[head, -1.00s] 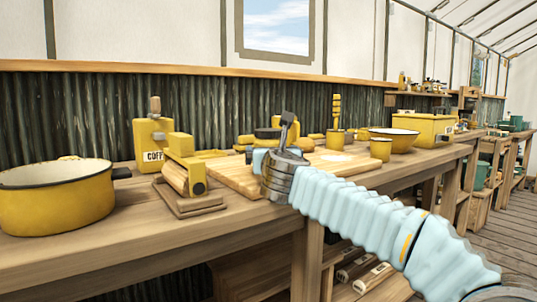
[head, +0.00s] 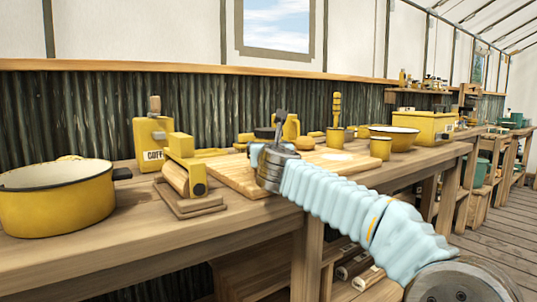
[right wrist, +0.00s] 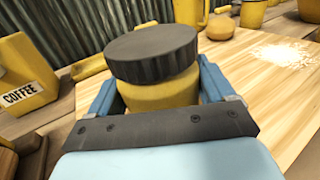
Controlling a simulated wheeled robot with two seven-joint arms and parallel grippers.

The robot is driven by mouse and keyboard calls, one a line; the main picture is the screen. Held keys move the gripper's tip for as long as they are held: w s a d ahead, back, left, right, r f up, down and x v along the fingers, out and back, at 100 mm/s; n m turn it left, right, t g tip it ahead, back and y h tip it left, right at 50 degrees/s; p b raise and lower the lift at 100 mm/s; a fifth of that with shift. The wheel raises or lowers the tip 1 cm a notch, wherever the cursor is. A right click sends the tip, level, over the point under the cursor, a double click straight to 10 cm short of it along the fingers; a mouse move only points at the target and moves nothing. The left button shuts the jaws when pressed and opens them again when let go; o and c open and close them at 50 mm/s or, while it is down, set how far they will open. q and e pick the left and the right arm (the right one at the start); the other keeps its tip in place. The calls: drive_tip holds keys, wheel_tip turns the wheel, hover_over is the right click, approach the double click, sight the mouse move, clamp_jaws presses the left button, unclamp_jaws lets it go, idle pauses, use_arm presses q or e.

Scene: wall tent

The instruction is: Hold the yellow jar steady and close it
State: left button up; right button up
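The yellow jar (right wrist: 160,93) stands at the middle of the right wrist view. A dark grey round lid (right wrist: 152,52) sits on top of it; whether it is fastened I cannot tell. The lid also shows in the head view (head: 265,133), where my right gripper (head: 256,152) hides most of the jar. In the right wrist view my right gripper's two blue fingers (right wrist: 160,88) flank the jar body just below the lid. I cannot tell whether they press on it. My left gripper is not in view.
A wooden board (head: 235,175) lies on the bench, with a pale powder patch (right wrist: 286,53). To the left stand a coffee box (head: 152,130), a yellow press-like tool (head: 183,165) and a large yellow pot (head: 55,200).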

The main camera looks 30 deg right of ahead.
sight(268, 134)
drive_tip(key=shift+c, duration=0.9)
drive_tip(key=shift+r+p, duration=0.3)
drive_tip(key=shift+r, duration=0.15)
wheel_tip(268, 134, up, 2)
drive_tip(key=shift+r+p, duration=0.25)
drive_tip(key=shift+p, duration=0.5)
drive_tip(key=s+a+r+p, duration=0.1)
drive_tip(key=s+a+r, duration=0.5)
drive_tip(key=s+r, duration=0.3)
drive_tip(key=s, duration=0.3)
drive_tip(key=shift+s+r+p, duration=0.3)
drive_tip(key=shift+a, duration=0.1)
drive_tip(key=o, duration=0.6)
drive_tip(key=c, duration=0.9)
